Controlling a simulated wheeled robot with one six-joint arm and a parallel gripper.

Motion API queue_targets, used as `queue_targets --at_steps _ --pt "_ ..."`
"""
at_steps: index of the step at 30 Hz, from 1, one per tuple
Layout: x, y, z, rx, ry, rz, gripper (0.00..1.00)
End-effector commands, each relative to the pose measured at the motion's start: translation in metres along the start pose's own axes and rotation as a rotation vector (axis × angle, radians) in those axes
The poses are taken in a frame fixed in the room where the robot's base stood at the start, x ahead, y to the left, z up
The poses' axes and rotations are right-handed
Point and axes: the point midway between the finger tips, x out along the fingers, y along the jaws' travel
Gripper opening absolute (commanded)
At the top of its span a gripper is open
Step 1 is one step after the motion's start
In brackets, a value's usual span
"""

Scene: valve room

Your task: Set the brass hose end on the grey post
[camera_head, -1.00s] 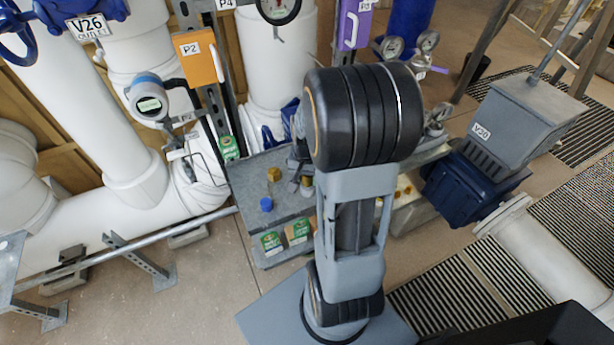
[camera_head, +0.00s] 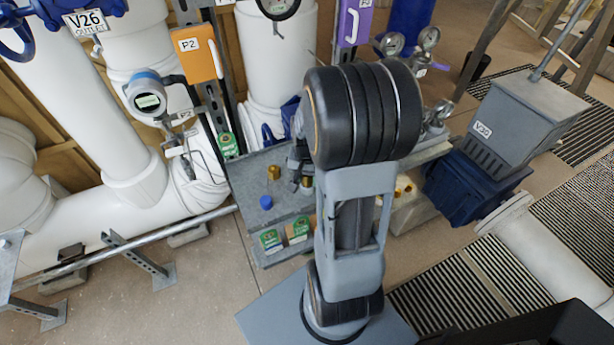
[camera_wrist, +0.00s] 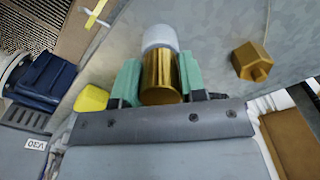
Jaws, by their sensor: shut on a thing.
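In the wrist view, my gripper (camera_wrist: 161,82) is shut on a brass hose end (camera_wrist: 162,77), a smooth cylinder between green finger pads. The round, light grey top of the post (camera_wrist: 160,37) shows right beyond it, in line with it. I cannot tell whether the hose end touches or sits on the post. In the head view, the gripper (camera_head: 299,176) is low over the grey bench (camera_head: 240,186), mostly hidden by my arm. A bit of brass (camera_head: 307,181) shows beside it.
A second brass piece with a hex end (camera_wrist: 252,62) lies on the bench beside the gripper; it also shows in the head view (camera_head: 274,173). A blue cap (camera_head: 266,202) is nearer. Green-labelled boxes (camera_head: 271,239) stand at the bench front. A yellow piece (camera_wrist: 92,97) is left of the fingers.

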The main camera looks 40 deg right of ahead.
Motion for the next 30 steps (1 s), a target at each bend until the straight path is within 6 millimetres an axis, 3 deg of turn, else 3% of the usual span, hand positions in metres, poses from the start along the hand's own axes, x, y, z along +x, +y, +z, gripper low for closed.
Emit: queue_targets --at_steps 13,14,22,30 --pt "0.0006 0.0000 0.0000 0.000 0.000 0.000 0.21" --pt "0.0006 0.0000 0.0000 0.000 0.000 0.000 0.40" --pt "0.0006 0.0000 0.0000 0.000 0.000 0.000 0.66" --pt "-0.0003 0.0000 0.0000 0.000 0.000 0.000 0.68"
